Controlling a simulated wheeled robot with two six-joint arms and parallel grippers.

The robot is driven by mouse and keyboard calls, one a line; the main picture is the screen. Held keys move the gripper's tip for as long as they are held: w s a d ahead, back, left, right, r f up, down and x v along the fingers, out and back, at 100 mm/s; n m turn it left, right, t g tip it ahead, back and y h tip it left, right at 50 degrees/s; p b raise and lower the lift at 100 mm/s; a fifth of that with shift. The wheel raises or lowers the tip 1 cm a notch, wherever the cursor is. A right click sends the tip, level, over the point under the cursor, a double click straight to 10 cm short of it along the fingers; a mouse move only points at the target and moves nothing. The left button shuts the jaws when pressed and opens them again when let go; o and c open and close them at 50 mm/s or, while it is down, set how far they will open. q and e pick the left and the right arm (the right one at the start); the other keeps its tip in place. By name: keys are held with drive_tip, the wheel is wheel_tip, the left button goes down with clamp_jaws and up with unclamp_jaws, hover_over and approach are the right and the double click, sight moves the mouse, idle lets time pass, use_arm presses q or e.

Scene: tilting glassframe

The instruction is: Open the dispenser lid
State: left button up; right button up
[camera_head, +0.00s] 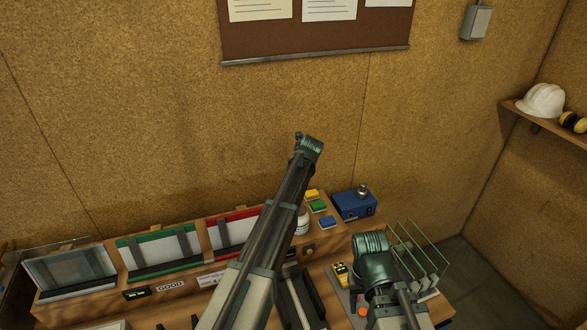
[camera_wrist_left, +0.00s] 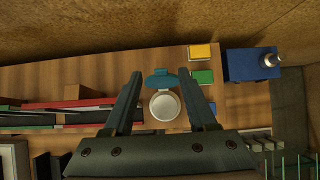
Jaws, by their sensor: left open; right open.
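The dispenser is a round white pot (camera_wrist_left: 164,106) on the wooden bench. Its teal lid (camera_wrist_left: 162,80) shows at the pot's far rim in the left wrist view, and the round pale top shows uncovered there. My left gripper (camera_wrist_left: 164,76) is open, one finger on each side of the pot and lid, with no contact that I can make out. In the head view the pot (camera_head: 303,222) is partly hidden by my left arm, which also hides the left gripper.
Yellow (camera_head: 312,194), green (camera_head: 318,206) and blue (camera_head: 328,222) blocks lie right of the pot. Racks with a green frame (camera_head: 160,248) and a red frame (camera_head: 226,232) are at left. Upright glass panes (camera_head: 419,251) stand at right.

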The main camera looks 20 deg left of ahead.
use_arm(q)
drive_tip(key=s+d, duration=0.6)
drive_tip(key=s, duration=0.3)
drive_tip(key=shift+s+d+f, duration=0.15)
drive_tip(key=shift+s+d, duration=0.15)
drive_tip(key=shift+s, duration=0.05)
